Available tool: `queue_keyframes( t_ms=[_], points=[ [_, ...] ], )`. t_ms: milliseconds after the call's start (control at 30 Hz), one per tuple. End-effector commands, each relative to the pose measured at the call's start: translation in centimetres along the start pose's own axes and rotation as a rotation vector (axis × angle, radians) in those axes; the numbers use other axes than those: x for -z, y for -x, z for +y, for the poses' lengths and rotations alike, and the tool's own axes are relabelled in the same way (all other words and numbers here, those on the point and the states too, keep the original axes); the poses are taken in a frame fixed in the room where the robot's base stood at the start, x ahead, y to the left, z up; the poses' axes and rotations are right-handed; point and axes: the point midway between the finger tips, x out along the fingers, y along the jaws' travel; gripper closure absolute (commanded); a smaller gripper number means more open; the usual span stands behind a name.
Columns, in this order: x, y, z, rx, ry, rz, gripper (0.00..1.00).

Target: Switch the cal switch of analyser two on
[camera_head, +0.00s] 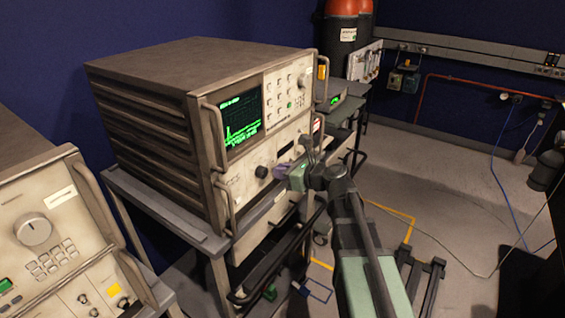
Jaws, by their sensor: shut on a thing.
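The analyser (150,97) with a lit green trace screen (240,118) stands on a cart, its front panel facing right. I cannot read which number it bears. My gripper (287,170) is at the lower right of this panel, right of a black round knob (262,171). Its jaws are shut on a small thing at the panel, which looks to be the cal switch. The jaws and arm hide that thing, so its position cannot be told.
Another instrument (45,215) with a large dial is at the lower left. The analyser's cart (165,215) has dark rails below my gripper. A smaller device (345,97) stands behind. Open floor (440,180) with a blue cable lies right.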

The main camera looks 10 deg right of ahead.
Motion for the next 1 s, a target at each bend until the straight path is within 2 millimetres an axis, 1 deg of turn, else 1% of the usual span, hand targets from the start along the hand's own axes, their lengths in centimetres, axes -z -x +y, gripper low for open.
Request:
queue_keyframes(
  t_ms=[33, 300, 667, 700, 867, 1000],
  points=[
    [-0.61, 0.06, -0.04, 0.0, -0.001, 0.017, 1.0],
    [-0.43, -0.08, -0.03, 0.0, -0.001, 0.08, 1.0],
    [-0.32, -0.11, -0.03, 0.0, -0.001, 0.084, 1.0],
    [-0.32, -0.11, -0.03, 0.0, -0.001, 0.084, 0.88],
    [-0.31, -0.1, -0.02, 0.0, -0.001, 0.084, 0.64],
    [-0.3, -0.09, -0.02, 0.0, -0.001, 0.085, 0.64]
  ],
)
